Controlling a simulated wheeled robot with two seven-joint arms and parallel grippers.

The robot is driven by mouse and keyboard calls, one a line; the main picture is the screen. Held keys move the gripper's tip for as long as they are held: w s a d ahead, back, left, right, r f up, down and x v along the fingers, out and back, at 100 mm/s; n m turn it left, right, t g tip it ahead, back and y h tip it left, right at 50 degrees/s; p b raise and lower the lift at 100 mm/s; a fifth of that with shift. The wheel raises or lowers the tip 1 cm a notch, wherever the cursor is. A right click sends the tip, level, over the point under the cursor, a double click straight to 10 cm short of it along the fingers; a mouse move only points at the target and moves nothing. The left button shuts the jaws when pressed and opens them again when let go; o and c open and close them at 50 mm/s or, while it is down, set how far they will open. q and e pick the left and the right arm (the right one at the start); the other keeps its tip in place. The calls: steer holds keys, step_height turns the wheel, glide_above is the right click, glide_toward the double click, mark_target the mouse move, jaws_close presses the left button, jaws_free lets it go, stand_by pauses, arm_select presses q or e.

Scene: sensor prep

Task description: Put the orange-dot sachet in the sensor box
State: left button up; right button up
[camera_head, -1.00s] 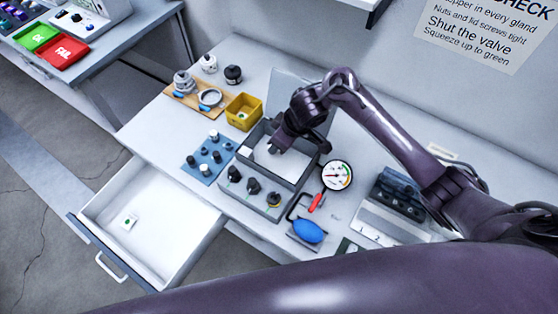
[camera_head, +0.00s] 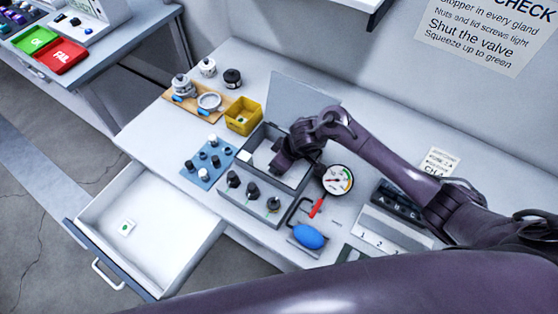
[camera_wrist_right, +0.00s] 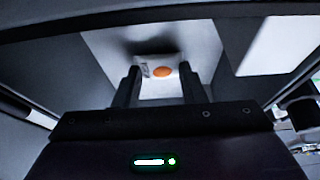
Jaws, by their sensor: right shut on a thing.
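The sensor box (camera_head: 262,203) is a grey open box on the bench with its lid (camera_head: 300,100) raised at the back. Several dark glands line its front. My right gripper (camera_head: 280,168) reaches down inside the box, and its arm hides part of the interior. In the right wrist view, the gripper (camera_wrist_right: 160,85) is shut on the orange-dot sachet (camera_wrist_right: 146,72), a small white packet with an orange dot between the fingertips. A pale surface lies beyond it; I cannot tell whether the sachet touches it. My left gripper is out of view.
An open drawer (camera_head: 185,262) at front left holds a green-dot sachet (camera_head: 127,228). A yellow bin (camera_head: 242,116), a blue pad with stoppers (camera_head: 203,170), a gauge (camera_head: 338,180) and a blue bulb (camera_head: 309,237) surround the box.

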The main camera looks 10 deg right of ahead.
steer(key=o, duration=0.9)
steer(key=shift+f, duration=0.1)
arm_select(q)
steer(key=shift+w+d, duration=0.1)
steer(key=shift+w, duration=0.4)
arm_select(e)
steer(key=shift+o, duration=0.2)
steer(key=shift+r, duration=0.3)
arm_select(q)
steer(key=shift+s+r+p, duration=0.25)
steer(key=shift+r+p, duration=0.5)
arm_select(e)
steer(key=v, duration=1.2)
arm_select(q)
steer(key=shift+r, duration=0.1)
